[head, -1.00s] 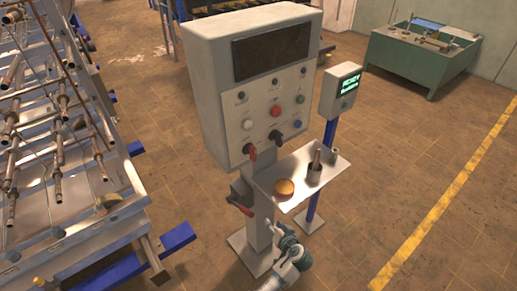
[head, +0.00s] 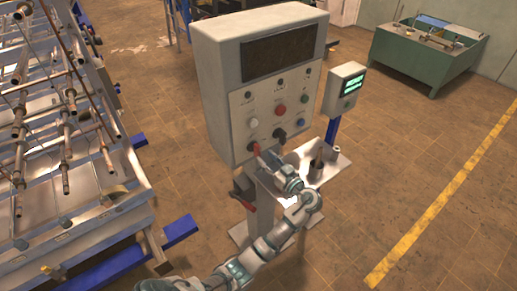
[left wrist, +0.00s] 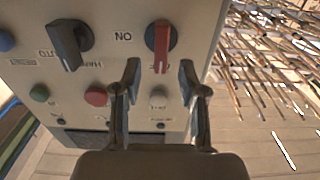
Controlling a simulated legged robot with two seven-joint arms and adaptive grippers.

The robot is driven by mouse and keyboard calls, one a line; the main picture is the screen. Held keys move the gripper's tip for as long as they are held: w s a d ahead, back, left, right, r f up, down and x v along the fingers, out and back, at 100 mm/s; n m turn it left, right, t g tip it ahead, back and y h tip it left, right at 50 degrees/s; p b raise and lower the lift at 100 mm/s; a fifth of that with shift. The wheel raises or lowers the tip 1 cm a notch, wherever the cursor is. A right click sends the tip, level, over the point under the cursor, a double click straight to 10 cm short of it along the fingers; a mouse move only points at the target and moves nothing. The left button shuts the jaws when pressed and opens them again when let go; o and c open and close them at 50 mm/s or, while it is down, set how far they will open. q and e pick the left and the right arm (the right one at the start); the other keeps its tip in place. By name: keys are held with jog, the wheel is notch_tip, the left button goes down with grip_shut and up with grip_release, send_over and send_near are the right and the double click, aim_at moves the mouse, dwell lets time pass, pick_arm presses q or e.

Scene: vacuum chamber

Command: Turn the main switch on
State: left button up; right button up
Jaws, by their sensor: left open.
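A red-handled rotary switch (head: 254,148) sits at the lower left of the control cabinet's panel (head: 262,125). In the left wrist view, where the panel appears upside down, this red switch (left wrist: 162,45) is beside an "ON" label. My left gripper (left wrist: 159,75) is open in front of the panel, its two fingertips to either side just short of the red handle. I cannot tell whether they touch the panel. In the head view the left gripper (head: 265,161) is close below the switch and partly hidden by its own wrist. My right gripper is not in view.
A black rotary switch (left wrist: 70,45) is beside the red one, with several push buttons near. A second red handle (head: 244,204) is on the cabinet's post. A metal shelf (head: 335,170) is partly hidden by my arm. A pipe rack (head: 75,215) stands left.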

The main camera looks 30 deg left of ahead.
aim_at(260, 152)
pick_arm(q)
jog(key=x, duration=0.6)
jog(key=shift+f+p, duration=0.1)
jog(key=shift+p, duration=0.25)
jog(key=shift+d, duration=0.1)
jog(key=shift+s, duration=0.1)
grip_shut()
